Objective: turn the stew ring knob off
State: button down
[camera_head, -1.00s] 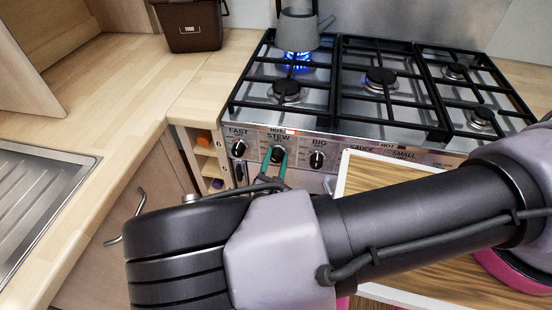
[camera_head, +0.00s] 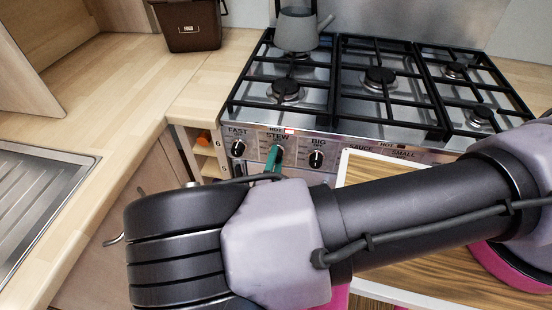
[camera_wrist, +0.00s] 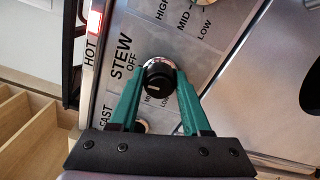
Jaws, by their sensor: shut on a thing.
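The stew knob (camera_wrist: 160,80) is black on a steel collar, under the STEW and OFF lettering in the wrist view. A short pale mark shows on its face; I cannot tell exactly which setting it points at. My gripper (camera_wrist: 158,92) has its teal fingers shut on the knob from both sides. In the head view my gripper (camera_head: 273,160) covers most of the knob. The rear left ring, under the grey kettle (camera_head: 297,28), shows no flame.
The fast knob (camera_head: 238,148) and big knob (camera_head: 316,159) stand close on either side. A red HOT light (camera_wrist: 93,22) glows in the wrist view. A white-edged wooden board (camera_head: 385,185) lies to the right, partly behind my arm.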

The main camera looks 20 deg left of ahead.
jog(key=shift+m, duration=0.6)
jog(key=shift+c, duration=1.8)
grip_release()
jog(key=shift+s, duration=0.1)
jog(key=s+d, duration=0.1)
jog(key=s, duration=0.9)
jog(key=shift+s, duration=0.35)
jog(key=shift+w+d, duration=0.1)
